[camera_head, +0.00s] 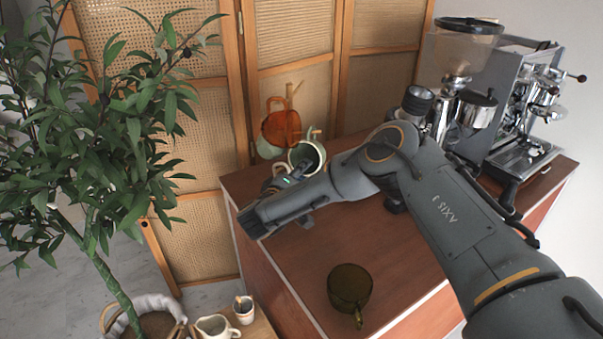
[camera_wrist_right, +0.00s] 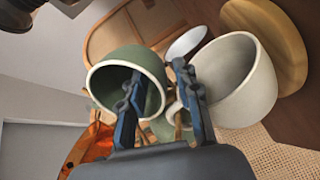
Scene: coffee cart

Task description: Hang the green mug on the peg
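The green mug (camera_head: 308,154) is at the back left of the counter, its pale-rimmed opening towards the head camera. In the right wrist view the green mug (camera_wrist_right: 108,72) is tilted, with its opening facing the camera. My right gripper (camera_head: 284,181) is beside it; in the wrist view its two blue fingers (camera_wrist_right: 160,90) are apart. One finger overlaps the mug's opening, and the mug's right side lies between the fingers. Firm contact cannot be told. A short pale wooden peg (camera_head: 312,133) shows just behind the mug. My left gripper is not in view.
A white cup (camera_wrist_right: 240,82) is close to the right finger. An orange mug (camera_head: 281,128) is behind the green mug. An olive glass mug (camera_head: 349,284) stands at the counter's front. The grinder (camera_head: 462,62) and espresso machine (camera_head: 520,110) fill the back right.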

